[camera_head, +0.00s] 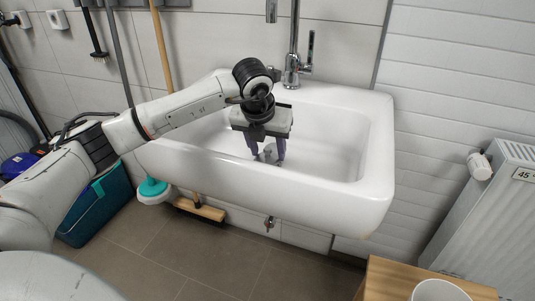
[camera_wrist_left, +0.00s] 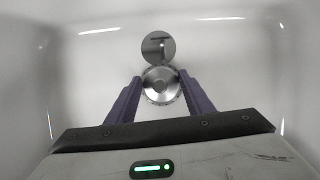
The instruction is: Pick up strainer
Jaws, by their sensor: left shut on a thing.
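The strainer (camera_wrist_left: 161,87) is a small round metal disc with a raised centre. In the left wrist view it sits between the two purple fingers of my left gripper (camera_head: 267,160), which is shut on it. The gripper points down into the white sink (camera_head: 374,190). In the head view the strainer (camera_head: 270,153) shows only as a small grey patch between the fingers. A round, shiny drain (camera_wrist_left: 158,46) lies just beyond the strainer in the wrist view. I cannot tell whether the strainer touches the basin floor. My right gripper is not in view.
A faucet (camera_head: 292,65) rises behind the sink, whose walls surround the gripper. A radiator (camera_head: 490,215) stands at the right, with a wooden surface (camera_head: 385,282) and white cup (camera_head: 440,290) in front.

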